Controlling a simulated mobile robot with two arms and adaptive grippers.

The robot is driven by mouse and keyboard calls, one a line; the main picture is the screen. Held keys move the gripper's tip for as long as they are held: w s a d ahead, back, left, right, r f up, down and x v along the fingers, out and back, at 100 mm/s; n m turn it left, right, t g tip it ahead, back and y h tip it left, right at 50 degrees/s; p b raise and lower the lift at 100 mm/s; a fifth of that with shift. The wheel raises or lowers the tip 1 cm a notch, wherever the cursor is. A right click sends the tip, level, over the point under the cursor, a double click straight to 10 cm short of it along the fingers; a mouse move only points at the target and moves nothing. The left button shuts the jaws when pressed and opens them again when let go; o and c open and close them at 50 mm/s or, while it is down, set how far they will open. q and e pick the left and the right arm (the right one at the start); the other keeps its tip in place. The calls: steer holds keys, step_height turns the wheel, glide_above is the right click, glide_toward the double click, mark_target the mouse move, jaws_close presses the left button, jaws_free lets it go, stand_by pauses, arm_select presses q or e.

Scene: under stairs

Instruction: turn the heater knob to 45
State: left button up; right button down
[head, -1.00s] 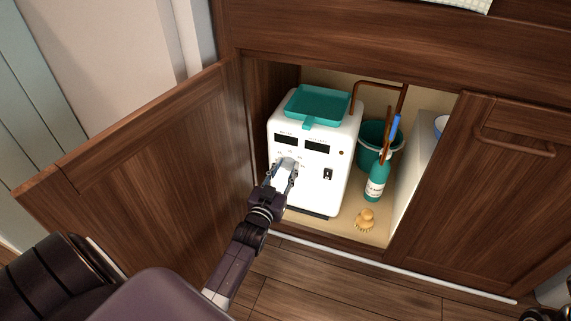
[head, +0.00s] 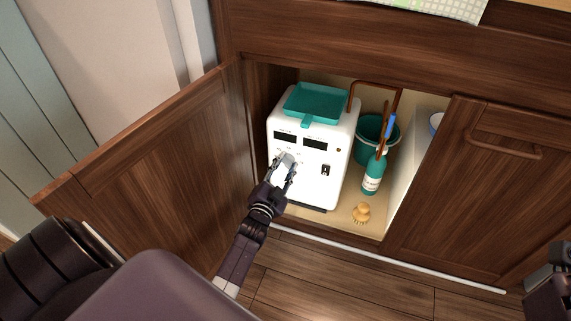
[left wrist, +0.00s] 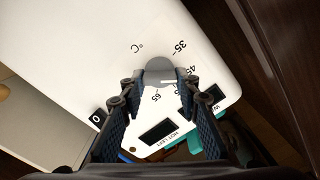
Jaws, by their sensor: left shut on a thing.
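The white heater (head: 318,185) stands inside the open cabinet, with a teal tray (head: 318,102) on top and two dark displays on its front. My left gripper (head: 285,166) is at the heater's front, below the left display, and covers the knob in the head view. In the left wrist view the round grey knob (left wrist: 160,70) sits between the fingertips of my left gripper (left wrist: 158,88), which is shut on it. Its white mark points toward the 45 and a partly hidden number beside it. My right gripper (head: 548,280) is partly in view at the lower right.
The open wooden door (head: 165,165) stands left of my arm. Right of the heater are a teal bucket (head: 366,142), a teal bottle (head: 371,178) and a small brush (head: 361,213). The right door (head: 475,190) is closed.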

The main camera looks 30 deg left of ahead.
stand_by(0.4)
arm_select(q)
steer(key=o, duration=1.2)
steer(key=shift+c, duration=0.2)
steer(key=shift+s+d+f, duration=0.1)
steer(key=shift+s, duration=0.2)
steer(key=v, duration=1.1)
steer(key=shift+s, duration=0.2)
